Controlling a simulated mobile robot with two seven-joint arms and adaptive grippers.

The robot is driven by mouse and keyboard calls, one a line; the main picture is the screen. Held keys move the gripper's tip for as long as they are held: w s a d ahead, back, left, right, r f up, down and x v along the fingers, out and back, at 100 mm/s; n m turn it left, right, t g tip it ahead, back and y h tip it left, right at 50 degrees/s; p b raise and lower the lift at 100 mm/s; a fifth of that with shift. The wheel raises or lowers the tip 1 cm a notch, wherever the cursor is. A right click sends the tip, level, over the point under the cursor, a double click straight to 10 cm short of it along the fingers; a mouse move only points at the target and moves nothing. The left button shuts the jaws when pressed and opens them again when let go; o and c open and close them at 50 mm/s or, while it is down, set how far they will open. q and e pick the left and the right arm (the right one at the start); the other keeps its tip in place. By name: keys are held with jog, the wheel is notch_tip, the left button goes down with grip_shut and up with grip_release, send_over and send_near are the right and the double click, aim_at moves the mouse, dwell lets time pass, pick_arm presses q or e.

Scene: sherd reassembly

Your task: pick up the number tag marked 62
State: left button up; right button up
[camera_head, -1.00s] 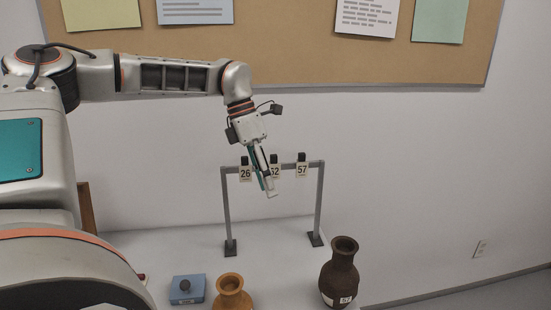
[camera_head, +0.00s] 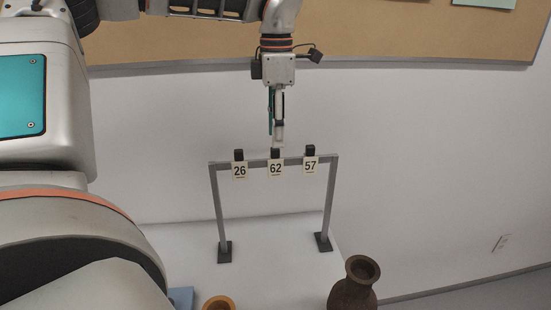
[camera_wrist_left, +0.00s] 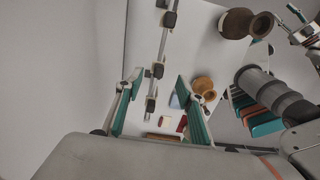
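The number tag marked 62 (camera_head: 275,169) hangs from the middle of a grey rack bar, with a dark clip (camera_head: 275,153) at its top. My left gripper (camera_head: 278,142) points down just above that clip in the head view. In the left wrist view its two fingers (camera_wrist_left: 160,82) are apart, with a dark clip (camera_wrist_left: 157,70) showing between or just beyond their tips. Nothing is held. The tag faces are not readable in the wrist view. What looks like my right gripper (camera_wrist_left: 291,20) shows small at the wrist view's upper right.
Tag 26 (camera_head: 240,170) hangs left of tag 62 and tag 57 (camera_head: 310,164) right of it, both close by. The rack (camera_head: 329,205) stands on a white table near the wall. A dark brown vase (camera_head: 352,288) and an orange pot (camera_head: 218,303) stand in front.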

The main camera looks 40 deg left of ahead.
aim_at(275, 157)
pick_arm(q)
jog(key=f, duration=0.6)
jog(key=shift+a+f, duration=0.1)
jog(key=shift+a, duration=0.1)
jog(key=c, duration=0.9)
